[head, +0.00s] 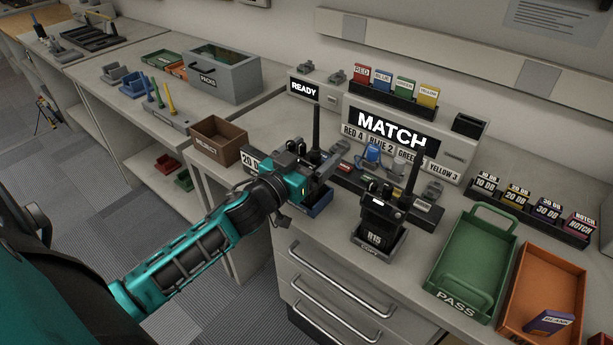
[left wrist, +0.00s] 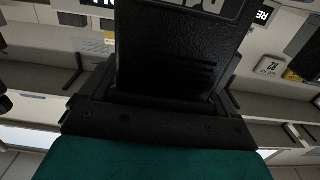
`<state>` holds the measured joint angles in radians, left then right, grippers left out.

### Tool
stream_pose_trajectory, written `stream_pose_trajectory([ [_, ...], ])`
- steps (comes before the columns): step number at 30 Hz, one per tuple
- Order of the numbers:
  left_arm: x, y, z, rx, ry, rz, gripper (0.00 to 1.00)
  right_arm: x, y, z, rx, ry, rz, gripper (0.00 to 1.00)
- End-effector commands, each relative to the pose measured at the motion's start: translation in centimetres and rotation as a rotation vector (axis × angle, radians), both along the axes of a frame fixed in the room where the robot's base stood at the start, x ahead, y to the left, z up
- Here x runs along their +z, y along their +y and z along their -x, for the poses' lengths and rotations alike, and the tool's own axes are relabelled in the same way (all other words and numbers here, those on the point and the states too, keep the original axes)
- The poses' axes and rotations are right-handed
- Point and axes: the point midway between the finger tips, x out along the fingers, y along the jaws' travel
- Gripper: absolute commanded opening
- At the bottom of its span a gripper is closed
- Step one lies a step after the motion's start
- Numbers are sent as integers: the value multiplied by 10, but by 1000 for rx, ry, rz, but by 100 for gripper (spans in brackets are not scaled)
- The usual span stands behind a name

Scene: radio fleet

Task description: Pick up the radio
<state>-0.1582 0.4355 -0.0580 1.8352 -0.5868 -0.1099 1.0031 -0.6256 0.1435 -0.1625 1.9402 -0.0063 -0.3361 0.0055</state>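A black radio (head: 316,135) with a tall antenna stands at a blue cradle (head: 320,205) on the bench. My left gripper (head: 318,175), teal and dark, is at this radio and hides most of its body. In the left wrist view a large dark textured block (left wrist: 180,50), seemingly the radio, with part of a white label at the top, fills the middle just beyond the gripper's palm. The fingers' grip on it cannot be made out. A second black radio marked R15 (head: 376,224) stands upright in a cradle marked COPY. My right gripper is out of view.
A brown reject box (head: 220,140) is left of the gripper. Behind is a panel reading MATCH (head: 398,129). A green PASS tray (head: 466,262) and an orange tray (head: 540,285) lie to the right. Drawers with handles (head: 335,306) are below the bench edge.

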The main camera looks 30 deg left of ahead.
Motion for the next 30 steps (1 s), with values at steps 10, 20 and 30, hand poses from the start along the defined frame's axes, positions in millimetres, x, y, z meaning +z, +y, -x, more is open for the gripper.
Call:
stream_pose_trajectory([
  [10, 0, 0, 0, 0, 0, 1, 49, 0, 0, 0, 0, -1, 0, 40],
  [20, 3, 0, 0, -1, -4, 1, 42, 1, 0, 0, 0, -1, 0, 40],
  [30, 41, 0, 0, -3, -7, -2, 42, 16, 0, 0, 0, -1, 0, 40],
])
